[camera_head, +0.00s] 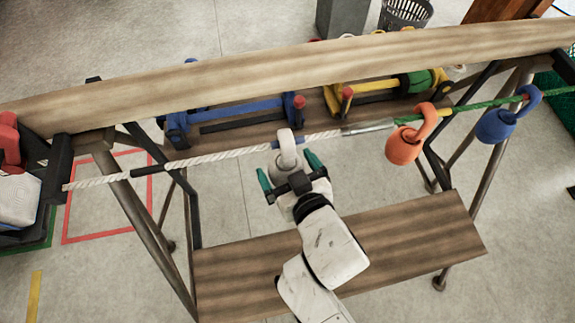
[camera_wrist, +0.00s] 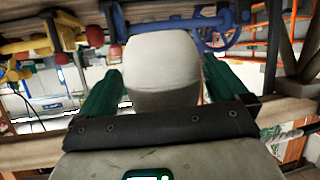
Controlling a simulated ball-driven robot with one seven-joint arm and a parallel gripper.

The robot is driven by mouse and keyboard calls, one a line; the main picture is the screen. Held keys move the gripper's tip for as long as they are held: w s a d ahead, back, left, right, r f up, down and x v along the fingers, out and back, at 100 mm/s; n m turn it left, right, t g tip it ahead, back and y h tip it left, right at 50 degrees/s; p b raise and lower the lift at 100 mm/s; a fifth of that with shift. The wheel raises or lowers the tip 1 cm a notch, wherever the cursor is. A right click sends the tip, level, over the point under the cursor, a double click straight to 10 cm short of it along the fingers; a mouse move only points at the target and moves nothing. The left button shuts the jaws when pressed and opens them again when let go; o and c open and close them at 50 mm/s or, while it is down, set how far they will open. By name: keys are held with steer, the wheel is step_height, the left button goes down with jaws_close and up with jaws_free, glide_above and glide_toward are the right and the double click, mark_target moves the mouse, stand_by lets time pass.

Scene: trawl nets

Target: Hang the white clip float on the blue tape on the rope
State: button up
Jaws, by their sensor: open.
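The white clip float (camera_head: 287,150) is at the rope (camera_head: 225,154), its hook end looking hooked over it at the blue tape (camera_head: 276,145). A little blue shows beside the hook; the rest of the tape is hidden behind it. My gripper (camera_head: 290,172) is open, with its green fingers apart on both sides of the float's lower body. In the wrist view the white float (camera_wrist: 163,62) stands between the two green fingers, with a gap showing on each side near the fingertips.
An orange float (camera_head: 404,146) and a blue float (camera_head: 495,124) hang farther right on the rope. Black tape (camera_head: 148,171) is to the left, yellow tape (camera_head: 445,112) to the right. Blue and yellow clamps (camera_head: 235,108) lie behind the rope. A wooden plank (camera_head: 420,240) is below.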

steer(key=b+v, duration=0.1)
steer(key=v, duration=0.9)
steer(key=shift+s+d, duration=0.15)
steer(key=shift+s, duration=0.2)
steer(key=shift+r, duration=0.1)
steer(key=s+d+f+m+g+h, duration=0.1)
steer(key=d+f+m+g+h, duration=0.15)
steer(key=d+f, duration=0.4)
steer(key=d+f+m+g+h, duration=0.2)
steer(key=d+f+g+h, duration=0.15)
steer(key=d, duration=0.65)
steer(key=s+d+f+m+g, duration=0.1)
steer(key=s+d+f+g, duration=0.4)
steer(key=s+d, duration=0.3)
steer(key=shift+s+f+m, duration=0.35)
steer(key=shift+s+f, duration=0.3)
steer(key=shift+s, duration=0.4)
